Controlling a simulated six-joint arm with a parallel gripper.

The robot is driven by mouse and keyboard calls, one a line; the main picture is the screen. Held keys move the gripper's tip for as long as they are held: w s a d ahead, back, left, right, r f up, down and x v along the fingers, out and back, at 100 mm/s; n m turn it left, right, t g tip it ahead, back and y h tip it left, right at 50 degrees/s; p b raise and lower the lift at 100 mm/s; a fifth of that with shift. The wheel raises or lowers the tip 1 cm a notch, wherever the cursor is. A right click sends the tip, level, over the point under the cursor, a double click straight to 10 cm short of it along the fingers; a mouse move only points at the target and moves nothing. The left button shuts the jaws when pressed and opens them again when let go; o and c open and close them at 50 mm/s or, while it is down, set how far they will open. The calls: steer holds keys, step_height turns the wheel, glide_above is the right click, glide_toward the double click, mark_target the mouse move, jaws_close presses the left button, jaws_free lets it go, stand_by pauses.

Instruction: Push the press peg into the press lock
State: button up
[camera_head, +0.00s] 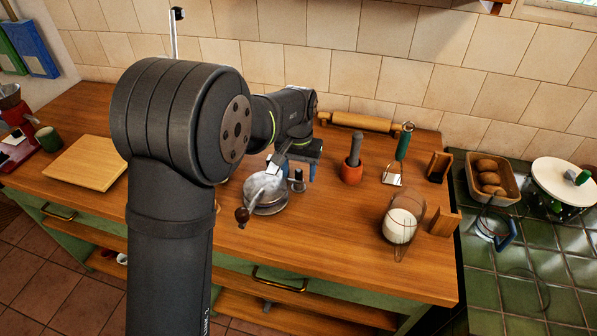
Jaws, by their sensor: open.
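A round grey metal press (268,198) stands on the wooden counter, with a handle ending in a dark wooden knob (242,215) at its front left. My gripper (293,171) is open, just above and behind the right side of the press. A small grey-blue metal piece (297,185) shows below the gripper, beside the press. I cannot tell whether it is the press peg or the press lock, and I cannot make out either one clearly. My arm hides the counter left of the press. I cannot tell whether the fingers touch anything.
On the wooden counter (340,240), an orange mortar with a grey pestle (352,170), a green-handled tool (402,150), a white container in a wire holder (399,226) and wooden bookend-like blocks (440,165) stand right. A rolling pin (358,122) lies behind. The front middle is clear.

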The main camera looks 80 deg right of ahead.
steer(key=shift+r, duration=1.75)
steer(key=shift+r, duration=0.15)
step_height(320, 180, up, 17)
steer(key=shift+r, duration=0.2)
